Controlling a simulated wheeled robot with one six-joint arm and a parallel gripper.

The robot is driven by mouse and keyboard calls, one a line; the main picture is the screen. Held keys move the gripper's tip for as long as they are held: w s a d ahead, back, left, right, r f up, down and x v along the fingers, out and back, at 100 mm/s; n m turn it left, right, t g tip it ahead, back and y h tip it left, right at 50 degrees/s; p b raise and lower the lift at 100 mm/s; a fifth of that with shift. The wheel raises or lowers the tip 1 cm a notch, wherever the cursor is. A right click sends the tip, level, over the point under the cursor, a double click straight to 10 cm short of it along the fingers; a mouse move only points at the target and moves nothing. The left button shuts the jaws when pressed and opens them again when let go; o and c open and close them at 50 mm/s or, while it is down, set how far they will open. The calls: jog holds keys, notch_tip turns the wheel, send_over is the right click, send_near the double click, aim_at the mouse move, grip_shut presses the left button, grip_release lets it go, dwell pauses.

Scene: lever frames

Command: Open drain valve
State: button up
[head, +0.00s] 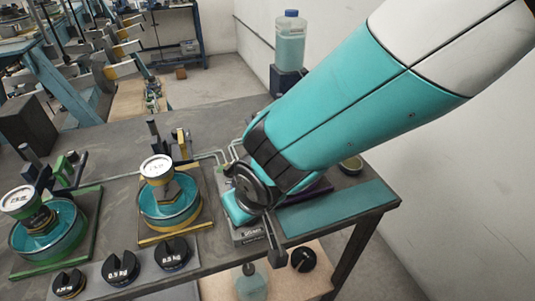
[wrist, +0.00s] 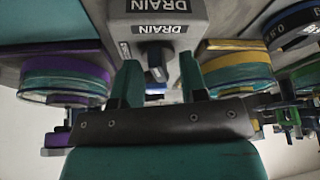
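The grey drain block (head: 250,237) with its DRAIN label sits at the front edge of the bench, mostly hidden by my arm in the head view. In the wrist view the drain block (wrist: 190,12) fills the top and carries two DRAIN labels. The grey drain lever (wrist: 155,58) hangs from it, between my fingertips. My gripper (wrist: 158,68) is open, with one teal finger on each side of the lever and visible gaps, so it is not clamped. In the head view my gripper (head: 238,208) is partly hidden beside the block.
Yellow (head: 170,203) and green (head: 46,232) gauge stations stand left on the bench. Several black weights (head: 121,267) lie along the front. A purple-rimmed station (wrist: 66,78) is close beside my gripper. A bottle (head: 251,284) stands on the lower shelf.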

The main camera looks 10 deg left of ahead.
jog(key=shift+w, duration=0.1)
jog(key=shift+r, duration=0.25)
jog(key=b+v, duration=0.1)
jog(key=v, duration=1.6)
jog(key=shift+d+f, duration=0.1)
jog(key=s+d+m+g, duration=0.1)
jog(key=s+d, duration=0.1)
jog(key=d, duration=0.8)
jog(key=s+d+m+g+y, duration=0.1)
jog(key=s+d+g, duration=0.1)
jog(key=d, duration=0.9)
jog(key=shift+s, duration=0.65)
